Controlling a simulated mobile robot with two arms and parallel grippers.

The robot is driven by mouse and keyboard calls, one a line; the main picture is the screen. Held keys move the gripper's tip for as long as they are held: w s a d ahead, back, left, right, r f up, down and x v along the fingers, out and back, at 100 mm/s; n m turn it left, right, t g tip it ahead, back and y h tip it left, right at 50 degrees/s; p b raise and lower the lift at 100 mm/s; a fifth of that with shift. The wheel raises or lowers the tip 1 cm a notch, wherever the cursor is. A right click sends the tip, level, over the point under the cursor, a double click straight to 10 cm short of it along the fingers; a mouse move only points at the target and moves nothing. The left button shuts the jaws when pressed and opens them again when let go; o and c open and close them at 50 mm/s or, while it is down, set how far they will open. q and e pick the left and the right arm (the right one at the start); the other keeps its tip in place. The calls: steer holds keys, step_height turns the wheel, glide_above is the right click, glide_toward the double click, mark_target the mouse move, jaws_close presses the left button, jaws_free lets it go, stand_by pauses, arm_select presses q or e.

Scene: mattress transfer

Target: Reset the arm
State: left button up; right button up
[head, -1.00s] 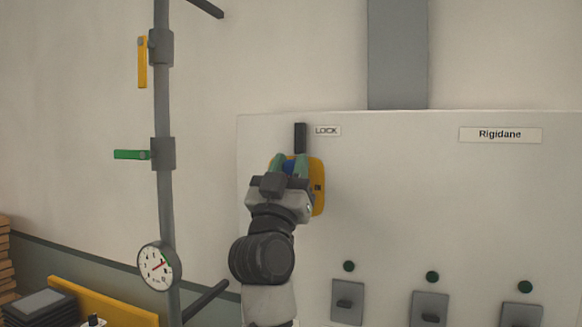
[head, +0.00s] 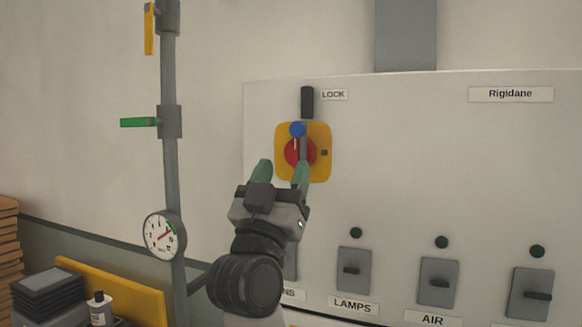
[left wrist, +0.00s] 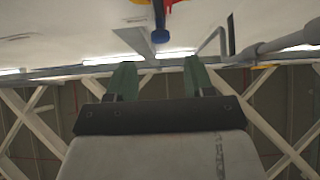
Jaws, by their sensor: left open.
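My left gripper (head: 281,173) is open and empty in the head view, with its two green fingers pointing up in front of the panel. It is just below and in front of a red rotary switch (head: 293,153) on a yellow plate (head: 281,133). My right gripper is in neither view.
The white panel (head: 420,150) carries a black part beside the LOCK label (head: 333,95) and several grey switches, including LAMPS (head: 354,270). A pipe (head: 171,185) with a green lever (head: 138,122), a yellow lever (head: 149,30) and a gauge (head: 164,236) stands at left.

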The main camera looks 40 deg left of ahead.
arm_select(q)
steer(key=shift+s+d+f+y, duration=0.15)
steer(key=shift+s+f+y, duration=0.15)
steer(key=shift+s+f, duration=0.3)
steer(key=shift+w, duration=0.1)
